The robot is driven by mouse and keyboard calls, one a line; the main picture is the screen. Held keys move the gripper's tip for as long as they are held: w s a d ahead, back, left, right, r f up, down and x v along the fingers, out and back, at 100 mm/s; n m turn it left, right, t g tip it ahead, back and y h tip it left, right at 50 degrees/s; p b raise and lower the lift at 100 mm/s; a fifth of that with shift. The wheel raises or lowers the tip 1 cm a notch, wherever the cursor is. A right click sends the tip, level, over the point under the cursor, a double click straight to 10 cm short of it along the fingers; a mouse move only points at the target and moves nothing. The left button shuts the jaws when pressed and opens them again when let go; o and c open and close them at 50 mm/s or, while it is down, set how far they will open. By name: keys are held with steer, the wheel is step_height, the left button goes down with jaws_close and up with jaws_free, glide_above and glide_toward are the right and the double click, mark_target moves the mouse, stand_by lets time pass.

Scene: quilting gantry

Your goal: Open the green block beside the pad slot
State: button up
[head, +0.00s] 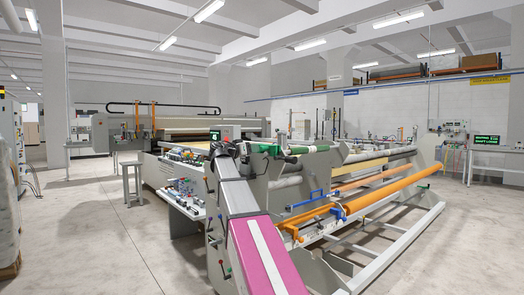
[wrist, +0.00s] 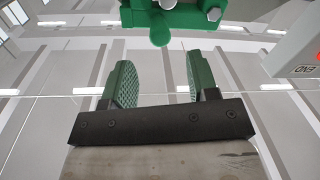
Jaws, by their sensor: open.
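In the wrist view a green block (wrist: 190,14) with metal bolt heads shows at the top edge, partly cut off. A rounded green lever (wrist: 160,32) hangs from it toward my gripper. My gripper (wrist: 158,62) is open and empty, its two green ribbed fingers apart. The lever is in line with the gap, just beyond the fingertips, and no contact shows. In the head view my pink and grey arm reaches to the machine's near end, and I cannot make out the gripper or the block clearly there. I cannot identify the pad slot.
In the wrist view a grey panel (wrist: 300,50) with upside-down lettering stands close on the right. In the head view the quilting machine (head: 176,172) carries long orange rollers (head: 385,192) to the right of my arm. Grey floor (head: 100,235) is clear at left.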

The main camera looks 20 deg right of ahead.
mark_target(261, 148)
steer(key=x, duration=0.7)
jaws_close()
